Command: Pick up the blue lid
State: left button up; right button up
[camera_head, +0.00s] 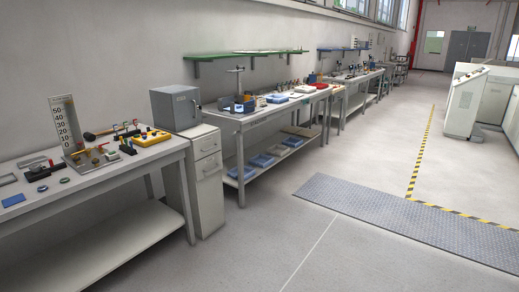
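A small flat blue piece (13,200) lies at the front left of the near workbench (110,186). A blue item (276,99) rests on the top of the second workbench (262,115), near a blue container (245,107). I cannot tell at this distance which of these blue things is the lid. Neither of my grippers is in view.
A grey box (175,107) stands on a white drawer cabinet (206,185) between the benches. The near bench holds a scale board (64,125) and a yellow block (151,138). Open floor (300,235) lies in front, with a patterned grey mat (400,212) and white machines (465,103) at right.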

aim_at(238, 108)
jog(key=i, duration=3.15)
jog(key=i+l+u, duration=0.1)
jog(key=i, duration=1.45)
